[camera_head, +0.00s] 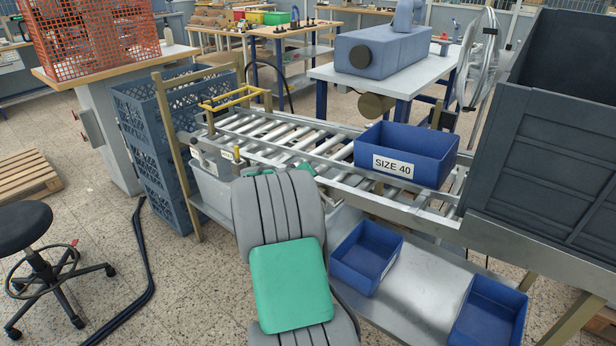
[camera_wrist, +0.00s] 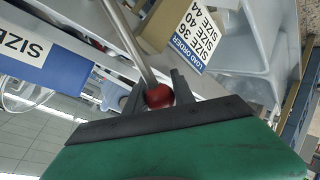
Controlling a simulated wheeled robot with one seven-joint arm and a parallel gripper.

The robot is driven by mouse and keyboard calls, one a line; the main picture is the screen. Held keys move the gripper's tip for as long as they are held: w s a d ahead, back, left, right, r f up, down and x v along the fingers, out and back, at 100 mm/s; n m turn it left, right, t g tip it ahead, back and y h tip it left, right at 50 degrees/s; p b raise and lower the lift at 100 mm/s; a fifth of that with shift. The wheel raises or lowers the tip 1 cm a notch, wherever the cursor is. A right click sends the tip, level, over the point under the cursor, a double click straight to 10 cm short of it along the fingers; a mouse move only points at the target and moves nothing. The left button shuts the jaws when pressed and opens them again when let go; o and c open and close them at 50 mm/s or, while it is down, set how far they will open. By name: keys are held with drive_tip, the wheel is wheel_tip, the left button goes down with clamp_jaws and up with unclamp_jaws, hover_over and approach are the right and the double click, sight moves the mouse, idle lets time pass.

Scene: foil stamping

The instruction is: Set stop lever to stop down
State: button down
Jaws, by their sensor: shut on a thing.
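The stop lever (camera_wrist: 132,48) shows in the wrist view as a metal rod slanting from the top edge down to a red ball knob (camera_wrist: 159,96). My gripper (camera_wrist: 158,92) has its two dark fingers on either side of the knob and is shut on it. In the head view my own arm covers this place, so neither the knob nor the fingertips can be made out there. The roller conveyor (camera_head: 262,136) runs behind my arm, and a blue bin labelled SIZE 40 (camera_head: 428,147) stands on its rollers at the right.
A load order sign (camera_wrist: 192,36) listing sizes is close to the lever. Stacked blue-grey crates (camera_head: 150,150) stand at the conveyor's left end. Two blue bins (camera_head: 366,258) (camera_head: 490,310) sit on the lower shelf. A black stool (camera_head: 25,225) stands on the floor at the left.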

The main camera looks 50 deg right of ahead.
drive_tip(key=c, duration=1.1)
unclamp_jaws()
drive_tip(key=shift+o, duration=0.2)
drive_tip(key=shift+r, duration=0.1)
